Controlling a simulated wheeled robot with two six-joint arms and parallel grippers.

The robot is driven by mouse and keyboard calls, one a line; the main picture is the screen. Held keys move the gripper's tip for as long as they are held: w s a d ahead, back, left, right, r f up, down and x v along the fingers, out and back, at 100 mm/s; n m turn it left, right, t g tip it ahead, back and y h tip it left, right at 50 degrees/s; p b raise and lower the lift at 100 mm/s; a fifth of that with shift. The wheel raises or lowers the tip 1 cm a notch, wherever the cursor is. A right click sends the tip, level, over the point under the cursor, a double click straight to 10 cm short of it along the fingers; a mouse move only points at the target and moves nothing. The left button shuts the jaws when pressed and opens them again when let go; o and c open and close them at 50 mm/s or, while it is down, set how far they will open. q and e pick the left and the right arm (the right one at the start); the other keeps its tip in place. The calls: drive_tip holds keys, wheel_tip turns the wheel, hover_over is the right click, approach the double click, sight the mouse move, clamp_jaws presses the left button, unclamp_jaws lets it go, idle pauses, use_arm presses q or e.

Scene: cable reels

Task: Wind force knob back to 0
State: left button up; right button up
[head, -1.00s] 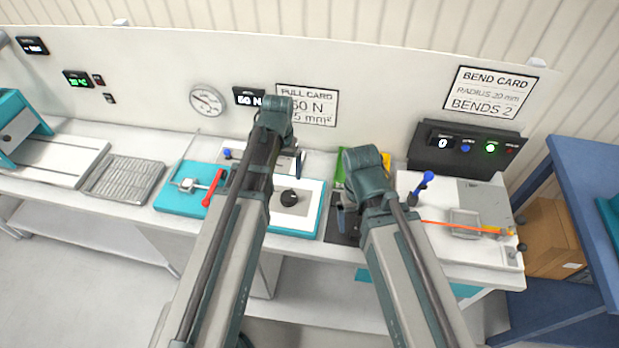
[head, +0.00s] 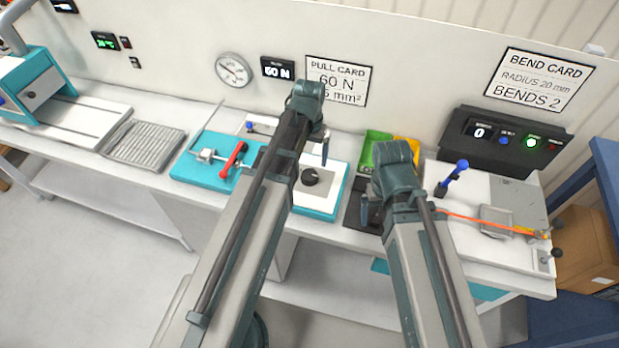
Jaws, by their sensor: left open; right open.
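The black force knob (head: 311,177) sits on the white panel of a teal-edged pull station (head: 318,205). The display (head: 278,69) above reads 60 N. My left gripper (head: 325,154) hangs beyond its forearm, just above and right of the knob, apart from it in the picture; its fingers are small and partly hidden, and it is open with nothing seen in it. My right gripper (head: 366,211) is open, right of the knob over a dark plate, mostly hidden by its own wrist.
A red-handled clamp (head: 234,160) stands left of the knob. A round gauge (head: 233,69) and the pull card (head: 337,81) are on the wall. Green and yellow bins (head: 375,146) stand behind my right wrist. The bend station (head: 490,195) with a blue-tipped lever is at right.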

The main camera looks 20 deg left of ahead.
sight(310, 174)
use_arm(q)
wheel_tip(310, 174, down, 8)
drive_tip(key=b, duration=0.6)
drive_tip(key=shift+r+b, duration=0.1)
drive_tip(key=shift+b, duration=0.2)
use_arm(e)
wheel_tip(310, 174, down, 8)
drive_tip(key=shift+r, duration=0.15)
use_arm(q)
drive_tip(key=shift+r, duration=0.1)
drive_tip(key=shift+c, duration=0.2)
drive_tip(key=c, duration=1.3)
drive_tip(key=shift+c, duration=0.2)
